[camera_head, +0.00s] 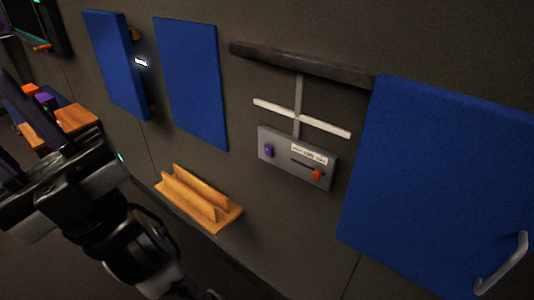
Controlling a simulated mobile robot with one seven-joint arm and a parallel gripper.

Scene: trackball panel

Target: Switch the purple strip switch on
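A grey panel (287,168) is fixed to the dark wall right of centre. A small purple switch (268,150) sits at its left end; its on or off position is too small to tell. An orange-red knob (316,174) sits on a dark slot at the panel's right, under a white label (309,154) with unreadable text. My gripper (14,132) is at the left edge, far from the panel and partly cut off. Its dark fingers look spread apart, with nothing visible held between them.
A white cross-shaped bar (298,105) and a dark ledge (300,66) are above the panel. A large blue door with a handle (503,264) is at the right. Blue boards (192,80) hang at left. A wooden rack (198,198) juts out below; a wooden shelf (78,118) holds small blocks.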

